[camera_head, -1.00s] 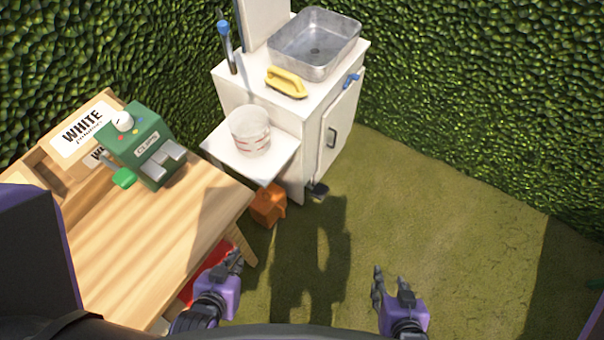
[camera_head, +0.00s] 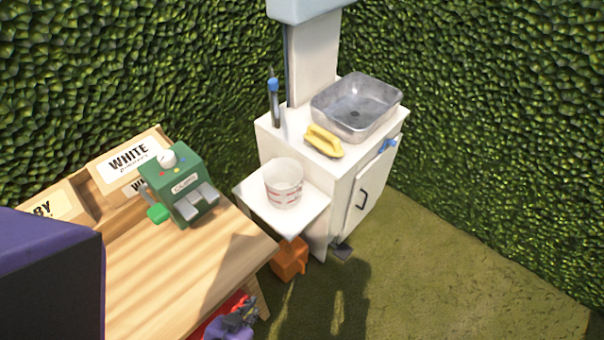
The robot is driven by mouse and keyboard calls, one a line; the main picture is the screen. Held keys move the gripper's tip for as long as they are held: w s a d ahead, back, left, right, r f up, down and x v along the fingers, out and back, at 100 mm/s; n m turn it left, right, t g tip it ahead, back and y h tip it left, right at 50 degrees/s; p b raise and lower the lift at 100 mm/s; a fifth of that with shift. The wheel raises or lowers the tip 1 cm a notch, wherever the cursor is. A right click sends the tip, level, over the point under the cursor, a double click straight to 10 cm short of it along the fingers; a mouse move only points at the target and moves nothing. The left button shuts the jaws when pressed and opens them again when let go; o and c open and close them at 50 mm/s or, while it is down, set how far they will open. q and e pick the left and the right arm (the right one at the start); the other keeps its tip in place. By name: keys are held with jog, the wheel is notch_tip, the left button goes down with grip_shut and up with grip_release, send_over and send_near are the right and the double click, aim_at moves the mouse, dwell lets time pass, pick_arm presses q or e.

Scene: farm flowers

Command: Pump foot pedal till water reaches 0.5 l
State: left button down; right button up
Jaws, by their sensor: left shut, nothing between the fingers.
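The foot pedal (camera_head: 341,252) is a small dark grey plate low at the foot of the white sink cabinet (camera_head: 347,205), just above the grass. A clear measuring cup (camera_head: 284,184) with red marks stands upright on the cabinet's white side shelf (camera_head: 258,208). I cannot make out any water level in it. My left gripper (camera_head: 241,311) is at the bottom edge, beside the wooden table, shut and empty, well short of the pedal. My right gripper is out of view.
A metal basin (camera_head: 357,106) and a yellow scrubbing brush (camera_head: 324,141) sit on the cabinet. A wooden table (camera_head: 170,285) with a green machine (camera_head: 179,187) stands at left. An orange object (camera_head: 289,259) is under the shelf. Open grass (camera_head: 440,270) lies at right; hedges enclose the corner.

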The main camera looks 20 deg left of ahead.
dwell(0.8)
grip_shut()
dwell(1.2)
